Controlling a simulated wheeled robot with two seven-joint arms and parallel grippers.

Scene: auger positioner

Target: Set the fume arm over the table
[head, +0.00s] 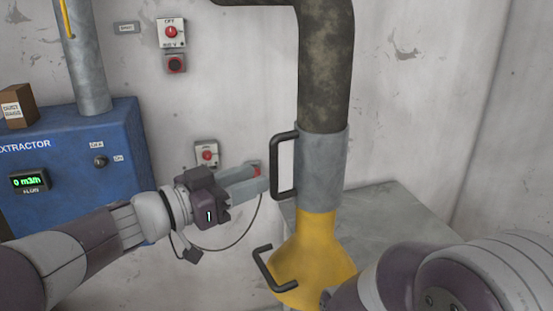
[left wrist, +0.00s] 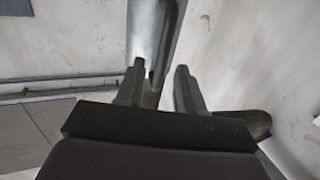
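The fume arm hangs down in the head view. It has a dark stained duct (head: 325,70), a grey collar (head: 322,170) with a black upper handle (head: 276,166), and a yellow hood (head: 312,255) with a second black handle (head: 268,272). The grey table (head: 395,215) stands behind the hood by the wall. My left gripper (head: 260,180) is just left of the upper handle. In the left wrist view its fingers (left wrist: 160,85) are apart, with grey and dark parts of the fume arm beyond and between them. Contact cannot be told. My right gripper is hidden.
A blue extractor unit (head: 75,170) with a green display stands at left, a small brown box (head: 17,106) on top. Red-knob switch boxes (head: 171,32) (head: 207,154) are on the wall. My right arm covers the lower right and part of the table.

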